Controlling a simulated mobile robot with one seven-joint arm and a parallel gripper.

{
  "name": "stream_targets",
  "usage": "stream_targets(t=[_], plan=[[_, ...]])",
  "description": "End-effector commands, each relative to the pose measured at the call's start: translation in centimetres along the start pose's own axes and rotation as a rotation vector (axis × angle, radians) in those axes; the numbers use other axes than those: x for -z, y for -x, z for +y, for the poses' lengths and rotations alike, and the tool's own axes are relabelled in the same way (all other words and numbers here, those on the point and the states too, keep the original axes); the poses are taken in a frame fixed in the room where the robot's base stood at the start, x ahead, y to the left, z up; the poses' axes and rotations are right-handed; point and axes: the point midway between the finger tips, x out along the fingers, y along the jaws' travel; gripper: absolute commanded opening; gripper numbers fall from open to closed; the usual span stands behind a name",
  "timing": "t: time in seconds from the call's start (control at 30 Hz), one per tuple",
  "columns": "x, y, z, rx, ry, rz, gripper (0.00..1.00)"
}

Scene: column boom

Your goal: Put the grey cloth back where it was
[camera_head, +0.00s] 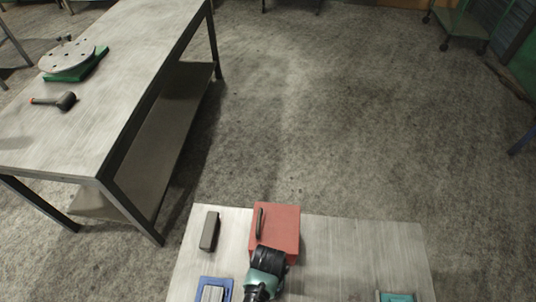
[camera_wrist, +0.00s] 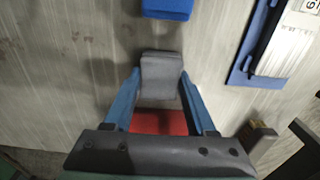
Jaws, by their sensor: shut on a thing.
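The grey cloth (camera_wrist: 160,72) is a small folded-looking pad in the middle of the wrist view. My gripper (camera_wrist: 160,88) has its two blue fingers pressed to its left and right sides. Whether the cloth touches the surface below is not clear. In the head view my gripper (camera_head: 269,262) is over the near edge of a red pad or box (camera_head: 284,226), and my wrist hides the cloth. The red thing also shows in the wrist view (camera_wrist: 158,123), just below the cloth and partly hidden by my gripper.
The grey tabletop (camera_head: 355,250) also carries a dark grey block (camera_head: 209,231), a blue tray (camera_head: 203,291) with light contents, and a teal thing (camera_head: 397,297). A blue block (camera_wrist: 167,8) lies above the cloth in the wrist view. The table is clear right of the red thing.

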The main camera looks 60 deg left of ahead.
Motion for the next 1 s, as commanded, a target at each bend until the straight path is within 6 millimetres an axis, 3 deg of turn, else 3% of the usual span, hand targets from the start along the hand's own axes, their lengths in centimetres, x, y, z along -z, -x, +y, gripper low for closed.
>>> stream_targets(t=[0.3,0.33,0.5,0.77,1.0], plan=[[0.0,-0.4,0.0,0.0,0.0,0.0,0.04],[0.0,-0.4,0.0,0.0,0.0,0.0,0.58],[0.0,-0.3,0.0,0.0,0.0,0.0,0.86],[0.0,-0.2,0.0,0.0,0.0,0.0,0.86],[0.1,1.6,0.0,-0.001,0.0,0.002,0.86]])
